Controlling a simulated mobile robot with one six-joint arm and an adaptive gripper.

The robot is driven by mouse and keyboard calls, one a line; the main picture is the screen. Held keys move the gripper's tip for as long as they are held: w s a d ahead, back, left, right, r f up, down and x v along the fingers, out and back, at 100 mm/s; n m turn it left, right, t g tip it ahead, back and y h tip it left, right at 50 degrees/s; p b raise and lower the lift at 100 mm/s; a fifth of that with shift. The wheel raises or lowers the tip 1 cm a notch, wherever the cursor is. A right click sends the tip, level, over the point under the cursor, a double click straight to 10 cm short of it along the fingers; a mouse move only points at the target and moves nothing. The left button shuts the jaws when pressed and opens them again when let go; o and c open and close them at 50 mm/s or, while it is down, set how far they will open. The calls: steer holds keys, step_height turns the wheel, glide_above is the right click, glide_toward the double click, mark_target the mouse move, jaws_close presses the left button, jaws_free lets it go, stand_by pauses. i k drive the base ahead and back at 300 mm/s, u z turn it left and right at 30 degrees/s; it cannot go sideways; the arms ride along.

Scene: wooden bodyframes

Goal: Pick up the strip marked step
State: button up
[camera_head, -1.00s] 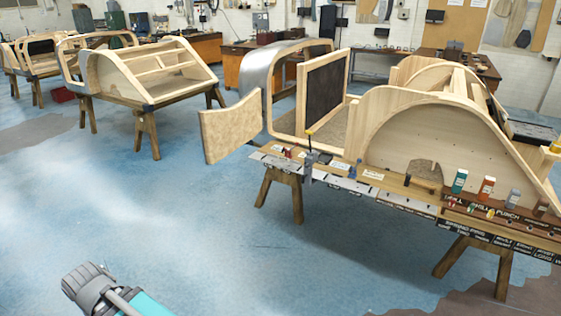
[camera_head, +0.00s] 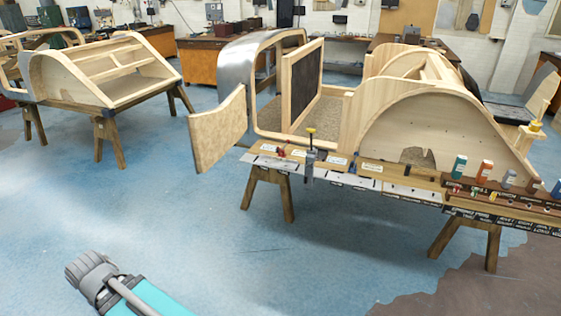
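Several flat pale strips with small dark markings lie along the front edge of the workbench (camera_head: 349,168), below the wooden bodyframe (camera_head: 420,125). One pale metallic strip (camera_head: 290,165) is at the left part of that edge, and others run to the right. The lettering on them is too small to read, so I cannot tell which one is marked step. A grey and teal part of my arm shows at the bottom left, well away from the bench. My gripper's fingers do not show.
A clamp (camera_head: 310,160) stands at the bench's front edge. Several coloured bottles (camera_head: 485,172) stand in a rack on the right. A curved panel (camera_head: 217,130) juts out left. Another bodyframe (camera_head: 105,75) stands on trestles at the left. Blue floor before the bench is clear.

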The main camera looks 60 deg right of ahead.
mark_target(286, 164)
steer(key=z, duration=0.2)
steer(key=i, duration=0.75)
steer(key=z, duration=0.8)
steer(key=i, duration=0.55)
steer(key=z, duration=0.7)
steer(key=i, duration=0.7)
steer(key=z, duration=0.4)
steer(key=k, duration=0.85)
steer(key=z, duration=0.15)
